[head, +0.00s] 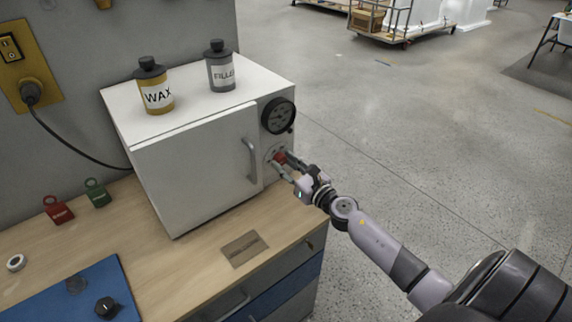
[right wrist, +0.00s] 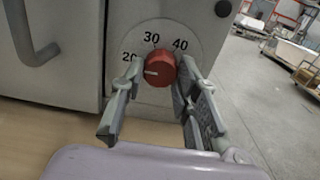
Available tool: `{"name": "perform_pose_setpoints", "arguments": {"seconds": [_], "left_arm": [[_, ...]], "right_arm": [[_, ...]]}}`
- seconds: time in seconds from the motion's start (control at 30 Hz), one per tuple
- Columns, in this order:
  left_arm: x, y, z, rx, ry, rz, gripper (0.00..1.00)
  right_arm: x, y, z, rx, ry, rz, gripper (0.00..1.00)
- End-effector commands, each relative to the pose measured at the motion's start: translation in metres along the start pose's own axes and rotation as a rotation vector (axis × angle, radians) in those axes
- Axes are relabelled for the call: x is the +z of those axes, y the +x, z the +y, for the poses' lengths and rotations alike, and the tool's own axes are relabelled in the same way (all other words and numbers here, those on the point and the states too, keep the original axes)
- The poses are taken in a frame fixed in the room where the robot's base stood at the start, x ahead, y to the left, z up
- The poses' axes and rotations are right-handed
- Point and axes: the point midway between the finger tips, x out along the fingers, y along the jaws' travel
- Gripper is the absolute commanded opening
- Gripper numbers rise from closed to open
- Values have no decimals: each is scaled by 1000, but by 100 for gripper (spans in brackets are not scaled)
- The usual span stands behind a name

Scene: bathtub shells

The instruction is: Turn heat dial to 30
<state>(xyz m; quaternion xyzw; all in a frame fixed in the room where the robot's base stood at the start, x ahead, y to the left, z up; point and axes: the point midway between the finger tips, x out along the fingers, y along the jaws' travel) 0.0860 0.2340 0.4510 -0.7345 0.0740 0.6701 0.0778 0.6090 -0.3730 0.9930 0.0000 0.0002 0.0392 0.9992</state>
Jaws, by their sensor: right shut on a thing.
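The heat dial is a red round knob (right wrist: 161,68) on a pale scale plate (right wrist: 182,31) with the numbers 20, 30 and 40 in the right wrist view. Its white pointer line points left, close to the 20 and slightly below it. In the head view the red knob (head: 281,157) sits low on the right part of the white oven's front (head: 190,160), below a black gauge. My right gripper (head: 281,164) is shut on the knob, one finger on each side; it also shows in the right wrist view (right wrist: 160,75). My left gripper is not in view.
The oven door handle (head: 251,160) is just left of the dial. A wax bottle (head: 155,88) and a filler bottle (head: 220,68) stand on top of the oven. The wooden bench (head: 150,235) holds a blue mat (head: 60,295) and red and green padlock-like tags. Open floor lies right.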

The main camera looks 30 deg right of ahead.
Motion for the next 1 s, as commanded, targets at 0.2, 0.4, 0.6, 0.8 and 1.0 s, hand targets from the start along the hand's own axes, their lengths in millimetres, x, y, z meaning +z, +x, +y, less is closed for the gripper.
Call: {"name": "perform_pose_setpoints", "arguments": {"seconds": [0.2,0.4,0.6,0.8,1.0], "left_arm": [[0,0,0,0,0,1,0],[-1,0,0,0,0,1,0],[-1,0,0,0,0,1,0],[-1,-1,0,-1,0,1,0],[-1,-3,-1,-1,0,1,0]], "right_arm": [[0,0,0,0,0,0,9],[0,0,0,0,1,0,1],[0,0,0,0,31,0,1],[0,0,0,0,126,0,1],[1,0,1,0,291,0,1]]}}
